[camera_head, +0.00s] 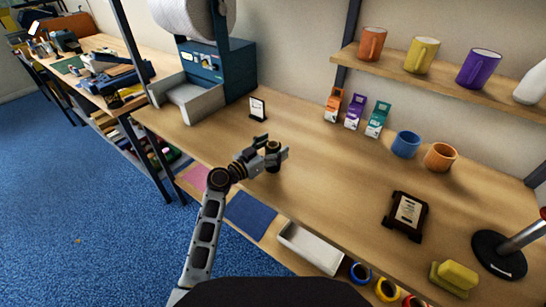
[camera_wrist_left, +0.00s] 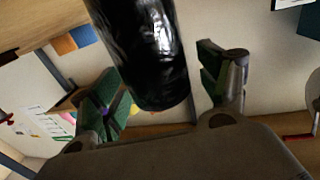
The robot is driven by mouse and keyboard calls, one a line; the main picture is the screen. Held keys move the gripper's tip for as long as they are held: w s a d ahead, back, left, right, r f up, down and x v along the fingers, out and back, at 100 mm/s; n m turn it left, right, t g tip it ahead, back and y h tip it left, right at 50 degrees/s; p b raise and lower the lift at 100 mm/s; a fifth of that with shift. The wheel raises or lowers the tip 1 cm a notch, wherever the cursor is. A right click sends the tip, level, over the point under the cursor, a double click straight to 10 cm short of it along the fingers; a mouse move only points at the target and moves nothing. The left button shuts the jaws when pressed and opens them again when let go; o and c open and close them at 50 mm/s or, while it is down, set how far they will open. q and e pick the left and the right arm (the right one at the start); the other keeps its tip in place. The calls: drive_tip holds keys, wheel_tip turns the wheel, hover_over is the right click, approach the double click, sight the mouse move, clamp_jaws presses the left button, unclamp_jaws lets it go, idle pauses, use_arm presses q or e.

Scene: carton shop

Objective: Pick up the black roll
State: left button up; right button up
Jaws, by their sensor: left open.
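The black roll (camera_head: 273,156) stands upright on the wooden table in the head view, partly hidden by my gripper. It fills the upper middle of the left wrist view (camera_wrist_left: 145,50) as a shiny black cylinder. My left gripper (camera_head: 268,158) is open at the roll in the head view. In the wrist view its two green-padded fingers (camera_wrist_left: 165,88) sit apart, one on each side of the roll's near end. I cannot tell whether either finger touches it. My right gripper is not in view.
A small framed card (camera_head: 258,109) stands behind the roll. Small cartons (camera_head: 354,112), a blue mug (camera_head: 406,144), an orange mug (camera_head: 440,157) and a black-framed sign (camera_head: 406,215) stand to the right. A blue machine (camera_head: 222,72) is at the back left. The table between is clear.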

use_arm(q)
drive_tip(key=shift+c, duration=0.3)
drive_tip(key=c, duration=1.2)
drive_tip(key=shift+r, duration=0.15)
drive_tip(key=shift+r, duration=4.9)
